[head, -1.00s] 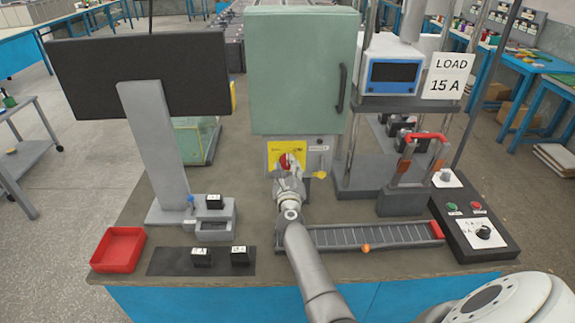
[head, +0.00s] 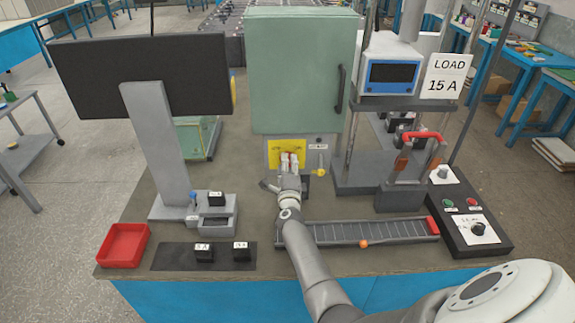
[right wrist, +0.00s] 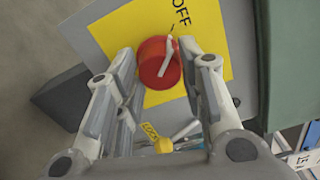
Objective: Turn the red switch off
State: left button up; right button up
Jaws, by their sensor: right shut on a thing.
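The red switch (right wrist: 151,66) is a round knob with a pale bar on its face, mounted on a yellow plate (right wrist: 213,42). The word OFF is printed on the plate, and the bar points roughly towards it. My right gripper (right wrist: 166,70) is shut on the red switch, with one finger on each side of it. In the head view my right gripper (head: 289,160) is at the yellow plate (head: 272,148) below the green cabinet, and hides the switch. My left gripper is not in view.
The green cabinet (head: 302,70) stands above the switch. A yellow knob (head: 320,173) sits just right of my gripper. A grey rail strip (head: 380,231), red tray (head: 124,245), monitor (head: 140,78) and control box (head: 470,210) stand around on the bench.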

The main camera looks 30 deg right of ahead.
jog(key=shift+f, duration=0.15)
dwell(0.4)
jog(key=o, duration=1)
jog(key=shift+o, duration=0.2)
